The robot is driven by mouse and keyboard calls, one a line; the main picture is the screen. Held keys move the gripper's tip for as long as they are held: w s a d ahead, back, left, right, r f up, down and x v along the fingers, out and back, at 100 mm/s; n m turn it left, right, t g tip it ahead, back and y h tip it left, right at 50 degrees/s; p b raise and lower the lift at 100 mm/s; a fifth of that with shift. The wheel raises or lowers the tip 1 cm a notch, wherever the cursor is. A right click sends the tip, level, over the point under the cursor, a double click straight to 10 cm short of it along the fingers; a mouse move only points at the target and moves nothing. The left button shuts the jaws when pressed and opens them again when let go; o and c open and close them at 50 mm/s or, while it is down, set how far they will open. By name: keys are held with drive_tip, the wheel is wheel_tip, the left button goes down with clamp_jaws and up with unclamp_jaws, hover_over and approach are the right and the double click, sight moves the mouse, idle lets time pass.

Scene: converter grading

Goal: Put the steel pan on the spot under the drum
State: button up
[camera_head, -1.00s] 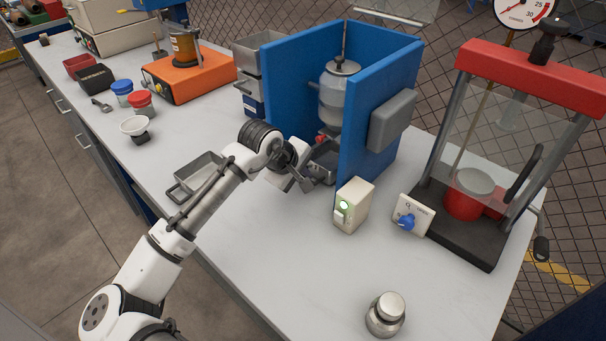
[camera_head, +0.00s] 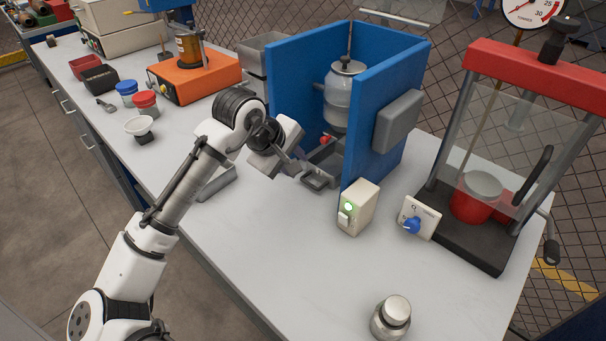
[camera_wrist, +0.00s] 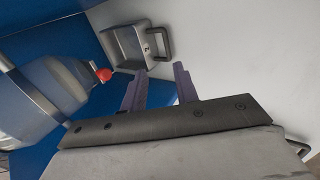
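A grey steel pan (camera_head: 327,153) sits low in the blue housing below the metal drum (camera_head: 342,98), its handle reaching out over the bench. In the wrist view the pan (camera_wrist: 127,46) shows with its loop handle, and the drum (camera_wrist: 42,98) with its red knob is at the left. My gripper (camera_head: 296,167) is just outside the housing's open front, short of the handle. In the wrist view its two fingers (camera_wrist: 160,70) stand apart with nothing between them. A second grey pan (camera_head: 217,183) lies on the bench, mostly hidden behind my arm. The spot itself is hidden.
The blue housing walls (camera_head: 375,135) flank the drum. A switch box (camera_head: 358,208) and a blue-knob control (camera_head: 418,217) stand right of the housing, near a red-topped press (camera_head: 530,75). A steel weight (camera_head: 390,318) stands in front. The bench middle is clear.

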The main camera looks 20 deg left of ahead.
drive_tip(key=shift+v, duration=2.05)
